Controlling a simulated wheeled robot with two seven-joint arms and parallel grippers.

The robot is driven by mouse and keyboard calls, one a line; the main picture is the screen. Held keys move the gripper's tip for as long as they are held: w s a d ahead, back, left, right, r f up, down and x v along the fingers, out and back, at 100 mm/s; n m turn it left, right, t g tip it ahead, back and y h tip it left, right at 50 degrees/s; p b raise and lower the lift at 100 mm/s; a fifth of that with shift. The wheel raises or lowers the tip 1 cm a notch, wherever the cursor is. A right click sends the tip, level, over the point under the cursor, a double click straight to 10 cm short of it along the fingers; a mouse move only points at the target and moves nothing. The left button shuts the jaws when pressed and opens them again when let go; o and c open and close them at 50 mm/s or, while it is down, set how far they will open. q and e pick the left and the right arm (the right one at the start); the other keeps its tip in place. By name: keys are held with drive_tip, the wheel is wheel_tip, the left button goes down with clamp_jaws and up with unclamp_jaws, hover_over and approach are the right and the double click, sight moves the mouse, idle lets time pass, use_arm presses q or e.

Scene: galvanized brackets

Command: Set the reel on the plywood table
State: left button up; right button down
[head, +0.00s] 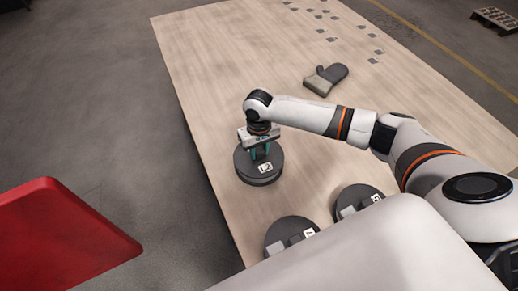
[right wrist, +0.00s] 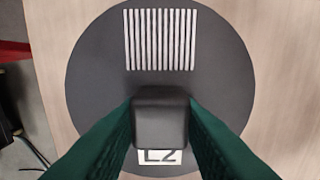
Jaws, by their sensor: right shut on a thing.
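The reel (head: 244,170) is a dark grey round disc with a raised block in its middle and a white label. My right gripper (head: 262,150) is shut on that block from above. In the right wrist view the green fingers of the gripper (right wrist: 161,122) press both sides of the block on the reel (right wrist: 95,75); a striped white patch and a partly hidden label show on its face. The reel is over the left part of the plywood table (head: 215,70), close to its edge. I cannot tell whether it touches the top. My left gripper is out of view.
Two similar dark discs, one (head: 279,228) nearer and one (head: 345,192) farther right, lie at the table's near end. A red surface (head: 65,240) stands left. The table's far left is clear.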

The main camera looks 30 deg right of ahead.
drive_tip(key=c, duration=1.1)
unclamp_jaws()
drive_tip(key=shift+o, duration=0.2)
wheel_tip(320, 180, up, 12)
